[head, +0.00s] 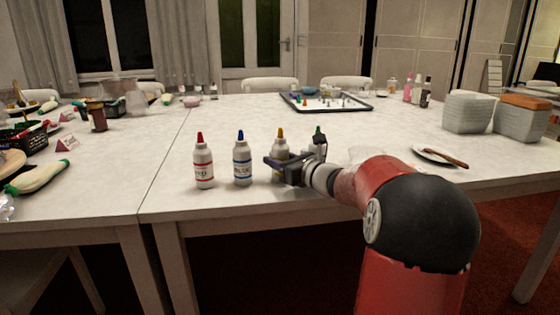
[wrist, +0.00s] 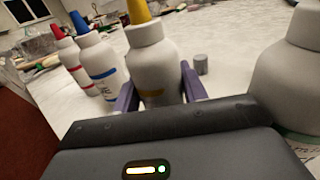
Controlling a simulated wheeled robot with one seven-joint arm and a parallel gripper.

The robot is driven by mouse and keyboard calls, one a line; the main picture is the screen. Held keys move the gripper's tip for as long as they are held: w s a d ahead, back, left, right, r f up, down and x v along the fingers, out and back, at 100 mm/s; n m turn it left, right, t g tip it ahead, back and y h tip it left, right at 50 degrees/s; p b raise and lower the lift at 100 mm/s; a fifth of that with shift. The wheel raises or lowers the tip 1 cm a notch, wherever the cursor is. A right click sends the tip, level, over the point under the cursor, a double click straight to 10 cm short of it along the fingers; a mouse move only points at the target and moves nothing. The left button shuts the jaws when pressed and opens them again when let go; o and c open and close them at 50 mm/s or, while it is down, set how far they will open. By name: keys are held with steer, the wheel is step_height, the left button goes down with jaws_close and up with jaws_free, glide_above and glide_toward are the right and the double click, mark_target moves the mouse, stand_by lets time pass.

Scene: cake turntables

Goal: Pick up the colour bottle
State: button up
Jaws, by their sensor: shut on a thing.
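Several white colour bottles with coloured tips stand in a row near the table's front edge. The red-tipped bottle (head: 203,165) is at the left and the blue-tipped bottle (head: 242,160) is beside it. My gripper (wrist: 157,88) is shut on the yellow-tipped bottle (wrist: 154,55), one finger on each side of its body. That bottle is upright; in the head view its lower part is hidden behind my gripper. The green-tipped bottle (head: 318,138) is just right of it, partly hidden by my wrist, and its white body (wrist: 290,75) fills the right of the wrist view.
A small grey cylinder (wrist: 201,64) stands behind the held bottle. A dark-rimmed tray (head: 325,108) lies further back. A plate (head: 440,154) with a brown-handled tool and grey containers (head: 468,112) are at the right.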

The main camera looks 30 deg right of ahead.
steer(key=shift+o, duration=0.7)
step_height(320, 180, up, 19)
steer(key=p, duration=0.3)
steer(key=shift+p, duration=0.35)
steer(key=shift+r, duration=0.5)
steer(key=shift+c, duration=0.6)
